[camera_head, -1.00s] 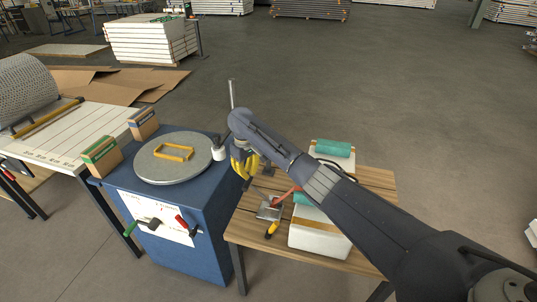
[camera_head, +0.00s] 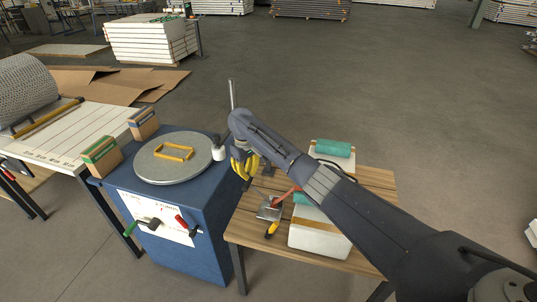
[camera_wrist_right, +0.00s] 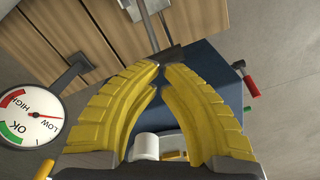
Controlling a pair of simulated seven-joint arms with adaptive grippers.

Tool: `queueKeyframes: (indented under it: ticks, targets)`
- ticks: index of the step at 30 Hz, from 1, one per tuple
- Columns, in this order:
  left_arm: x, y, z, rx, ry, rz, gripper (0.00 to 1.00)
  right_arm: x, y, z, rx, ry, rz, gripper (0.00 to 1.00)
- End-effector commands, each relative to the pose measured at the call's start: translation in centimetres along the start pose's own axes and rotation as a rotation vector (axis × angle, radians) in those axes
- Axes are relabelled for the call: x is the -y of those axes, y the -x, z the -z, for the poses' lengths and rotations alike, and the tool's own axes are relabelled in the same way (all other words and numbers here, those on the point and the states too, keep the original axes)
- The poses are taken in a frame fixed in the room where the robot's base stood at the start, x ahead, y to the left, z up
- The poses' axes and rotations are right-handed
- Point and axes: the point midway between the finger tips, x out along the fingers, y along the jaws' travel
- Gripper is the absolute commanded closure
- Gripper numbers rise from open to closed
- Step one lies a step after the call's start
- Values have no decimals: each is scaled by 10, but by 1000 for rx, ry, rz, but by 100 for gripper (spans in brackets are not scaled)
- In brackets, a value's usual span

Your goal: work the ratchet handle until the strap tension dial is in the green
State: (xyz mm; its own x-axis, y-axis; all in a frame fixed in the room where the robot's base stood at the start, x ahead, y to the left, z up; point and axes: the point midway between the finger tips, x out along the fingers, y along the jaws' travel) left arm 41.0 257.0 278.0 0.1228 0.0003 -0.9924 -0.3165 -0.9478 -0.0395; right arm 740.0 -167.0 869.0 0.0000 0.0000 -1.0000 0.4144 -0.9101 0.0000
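My right gripper (camera_head: 247,174) hangs over the left edge of the wooden table. In the right wrist view its yellow fingers (camera_wrist_right: 161,66) lean together and the tips almost meet. A metal bar with a dark end, apparently the ratchet handle (camera_wrist_right: 152,32), reaches to the fingertips; I cannot tell whether they grip it. My left gripper is not in view.
A blue cabinet (camera_head: 170,250) stands left of the table (camera_head: 372,182), with a round grey turntable (camera_head: 150,172), a white cylinder (camera_head: 219,153) and red and green crank handles. An upright rod (camera_head: 232,94) rises behind my gripper. A yellow-and-black tool (camera_head: 272,230) lies near the table's front edge.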

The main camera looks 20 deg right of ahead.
Motion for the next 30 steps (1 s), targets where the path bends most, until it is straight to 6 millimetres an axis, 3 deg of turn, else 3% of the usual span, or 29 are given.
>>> queueKeyframes:
  ticks: [16, 30]
  targets:
    - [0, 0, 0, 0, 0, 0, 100, 0, -1, 0, 0, 0, 0, 100]
    - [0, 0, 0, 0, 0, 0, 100, 3, -26, 5, 1, -1, 0, 100]
